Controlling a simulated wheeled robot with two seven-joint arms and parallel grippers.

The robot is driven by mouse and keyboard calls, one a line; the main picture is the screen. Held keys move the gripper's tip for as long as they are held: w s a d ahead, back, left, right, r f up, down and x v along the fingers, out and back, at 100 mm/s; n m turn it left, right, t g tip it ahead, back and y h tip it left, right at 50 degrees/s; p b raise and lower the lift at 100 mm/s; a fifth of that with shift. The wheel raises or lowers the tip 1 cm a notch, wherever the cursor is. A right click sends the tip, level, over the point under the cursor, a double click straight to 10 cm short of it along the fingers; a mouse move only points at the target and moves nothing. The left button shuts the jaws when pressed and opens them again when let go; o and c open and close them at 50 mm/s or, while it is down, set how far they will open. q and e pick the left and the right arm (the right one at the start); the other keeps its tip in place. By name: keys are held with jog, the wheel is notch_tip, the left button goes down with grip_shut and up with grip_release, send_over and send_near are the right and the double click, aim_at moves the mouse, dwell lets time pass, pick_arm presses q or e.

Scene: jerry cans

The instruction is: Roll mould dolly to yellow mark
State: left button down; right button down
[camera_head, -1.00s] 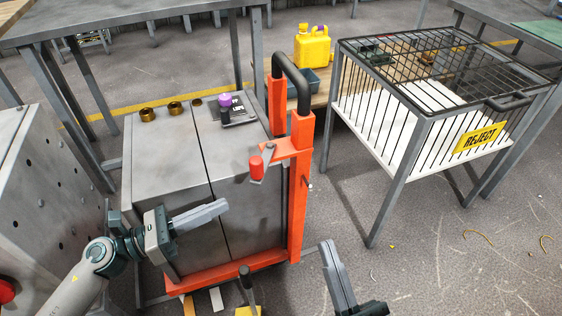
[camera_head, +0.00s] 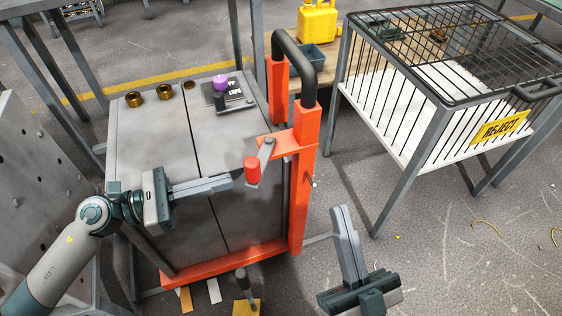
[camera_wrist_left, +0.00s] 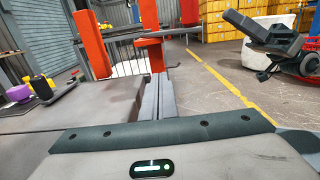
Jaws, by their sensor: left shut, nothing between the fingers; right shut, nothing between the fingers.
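The mould dolly has an orange frame (camera_head: 306,160) with a black push handle (camera_head: 296,62) and a red-knobbed lever (camera_head: 254,168). It carries a grey two-part mould block (camera_head: 160,150). My left gripper (camera_head: 228,181) is shut and empty, in front of the block's near face and left of the lever. The left wrist view shows its shut fingers (camera_wrist_left: 156,98) pointing toward the orange frame (camera_wrist_left: 90,45). My right gripper (camera_head: 341,210) is shut and empty, right of the dolly, pointing up.
A reject cage (camera_head: 420,110) on grey legs stands to the right. A yellow jerry can (camera_head: 317,20) sits on a wooden bench behind. A perforated grey panel (camera_head: 40,190) is close on the left. Floor at the lower right is mostly clear.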

aim_at(297, 161)
pick_arm(q)
jog(key=shift+d, duration=0.15)
